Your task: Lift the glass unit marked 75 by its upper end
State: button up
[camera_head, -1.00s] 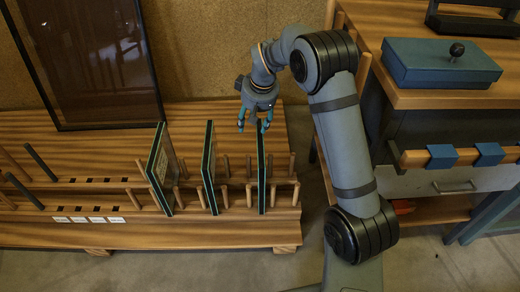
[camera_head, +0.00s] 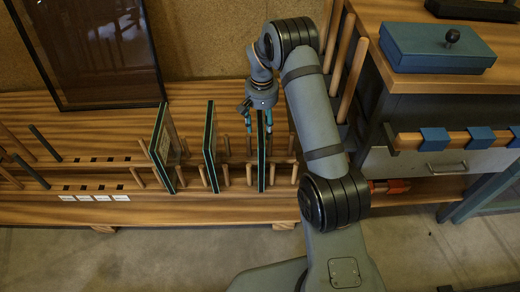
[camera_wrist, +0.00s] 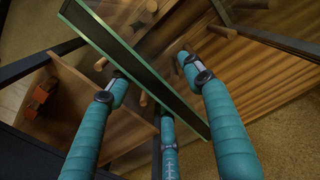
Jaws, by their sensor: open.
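Three upright glass units with dark edges stand in the slotted wooden rack (camera_head: 230,207): a left one (camera_head: 163,150), a middle one (camera_head: 210,147) and a right one (camera_head: 261,152). No number 75 is legible on any of them. My gripper (camera_head: 258,127) points down at the upper end of the right unit, its fingers on either side of it. In the wrist view my open gripper (camera_wrist: 156,84) has teal fingers spread around a long dark edge with green borders (camera_wrist: 140,68). Whether any finger touches it cannot be told.
Wooden pegs flank the units. Small white labels (camera_head: 95,198) sit on the rack's front at left. A large dark glass pane (camera_head: 85,55) leans on the back wall. A bench with a blue box (camera_head: 437,48) stands close on the right.

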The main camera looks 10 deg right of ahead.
notch_tip(320, 180, down, 4)
jog(key=shift+s+r+b, duration=0.1)
jog(key=shift+s+b, duration=0.05)
jog(key=shift+b, duration=0.55)
jog(key=shift+c, duration=1.4)
grip_shut()
jog(key=shift+r, duration=0.1)
